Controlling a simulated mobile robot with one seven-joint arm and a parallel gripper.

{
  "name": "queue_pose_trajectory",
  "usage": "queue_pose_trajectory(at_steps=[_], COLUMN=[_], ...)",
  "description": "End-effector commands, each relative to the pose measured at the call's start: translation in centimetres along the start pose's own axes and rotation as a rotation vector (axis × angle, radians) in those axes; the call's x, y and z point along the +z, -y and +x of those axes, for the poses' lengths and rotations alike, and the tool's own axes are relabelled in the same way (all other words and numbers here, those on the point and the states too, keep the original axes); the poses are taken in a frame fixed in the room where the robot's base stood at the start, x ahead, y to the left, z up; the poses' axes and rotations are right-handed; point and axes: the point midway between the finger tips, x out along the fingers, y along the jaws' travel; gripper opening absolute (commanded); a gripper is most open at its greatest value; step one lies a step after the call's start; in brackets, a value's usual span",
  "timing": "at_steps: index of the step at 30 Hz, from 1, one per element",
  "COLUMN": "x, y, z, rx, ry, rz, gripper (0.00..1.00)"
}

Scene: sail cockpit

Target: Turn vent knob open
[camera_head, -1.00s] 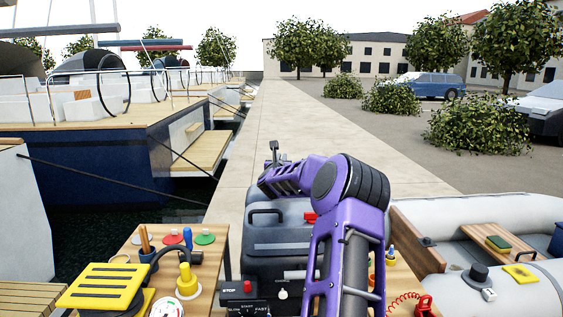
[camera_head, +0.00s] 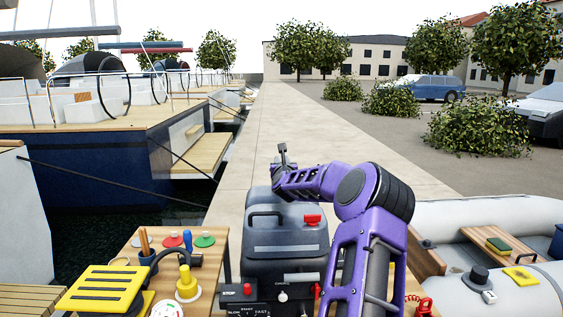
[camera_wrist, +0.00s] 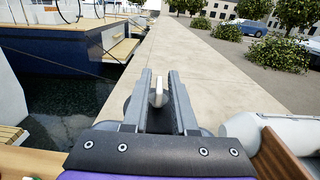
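A grey motor housing (camera_head: 284,240) stands in front of me, with a red knob-like piece (camera_head: 312,220) on its top right. A small white knob (camera_head: 283,296) sits on the dark panel below. I cannot tell for certain which is the vent knob. My gripper (camera_head: 282,152) is beyond and above the housing, apart from both. In the wrist view my gripper (camera_wrist: 162,82) has its two fingers apart, pointing out over the quay. A pale rounded piece (camera_wrist: 158,94) shows between them; I cannot tell what it is or whether it is touched.
A wooden board at left carries a yellow slotted block (camera_head: 105,288), a yellow fitting (camera_head: 187,283) and colored discs (camera_head: 204,240). A grey inflatable boat (camera_head: 480,213) lies at right. A moored boat (camera_head: 100,150) is at far left. The concrete quay (camera_head: 290,120) is clear.

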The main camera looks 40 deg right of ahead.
Motion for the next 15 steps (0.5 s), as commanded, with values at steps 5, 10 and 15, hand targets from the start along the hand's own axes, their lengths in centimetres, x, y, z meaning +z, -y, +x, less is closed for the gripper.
queue_pose_trajectory(at_steps=[5,10,15], x=[0.03,0.05,0.14], y=[0.00,0.00,0.03], z=[0.00,-0.03,-0.88], rx=[0.000,-0.001,-0.001], ry=[0.001,0.001,0.001], rz=[0.000,0.000,-0.001], gripper=[0.40,0.40,0.40])
